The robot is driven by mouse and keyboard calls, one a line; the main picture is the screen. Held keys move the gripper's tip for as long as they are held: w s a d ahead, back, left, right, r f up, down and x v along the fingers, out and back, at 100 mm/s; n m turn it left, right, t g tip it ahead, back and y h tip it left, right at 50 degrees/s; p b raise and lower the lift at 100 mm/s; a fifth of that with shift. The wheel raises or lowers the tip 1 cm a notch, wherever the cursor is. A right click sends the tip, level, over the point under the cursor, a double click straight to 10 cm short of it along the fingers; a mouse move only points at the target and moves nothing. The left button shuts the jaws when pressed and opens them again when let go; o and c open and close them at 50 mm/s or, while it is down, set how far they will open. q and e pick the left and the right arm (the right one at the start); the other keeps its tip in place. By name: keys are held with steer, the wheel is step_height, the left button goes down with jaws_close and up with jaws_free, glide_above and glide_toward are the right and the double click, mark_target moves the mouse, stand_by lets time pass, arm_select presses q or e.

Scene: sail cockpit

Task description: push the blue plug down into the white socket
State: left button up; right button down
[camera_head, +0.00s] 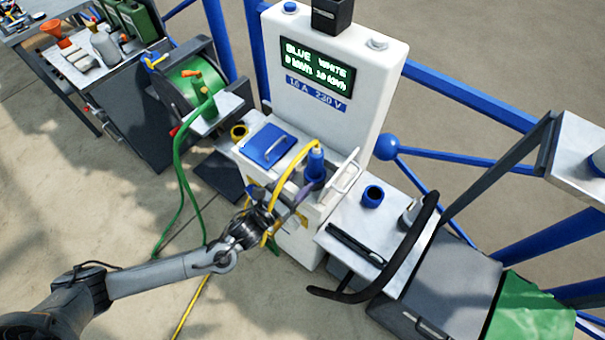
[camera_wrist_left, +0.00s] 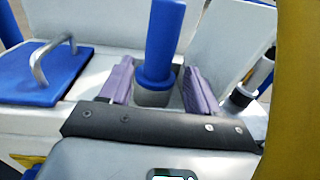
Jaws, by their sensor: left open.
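The blue plug (camera_head: 315,167) stands upright on the white pedestal's ledge, with a yellow cable (camera_head: 287,177) looping from its top. In the left wrist view the blue plug (camera_wrist_left: 163,45) has a wide collar above a pale grey-white ring (camera_wrist_left: 152,98), which looks like the white socket. How deep the plug sits in it cannot be told. My left gripper (camera_head: 298,202) is at the plug. In its wrist view the two purple-padded fingers (camera_wrist_left: 158,88) are open, one on each side of the plug, with gaps showing. My right gripper is out of view.
A blue flap with a grey handle (camera_head: 270,146) lies left of the plug. A white wire-like bracket (camera_head: 344,180) is close on its right. A side shelf holds a blue ring (camera_head: 373,196) and a black curved bar (camera_head: 400,262). A green cable reel (camera_head: 190,85) stands left.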

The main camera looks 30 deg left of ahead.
arm_select(q)
steer(key=p+v, duration=0.1)
steer(key=v, duration=0.2)
steer(key=shift+s+a+p, duration=0.1)
steer(key=shift+s+p, duration=0.1)
steer(key=shift+p, duration=0.1)
stand_by(0.3)
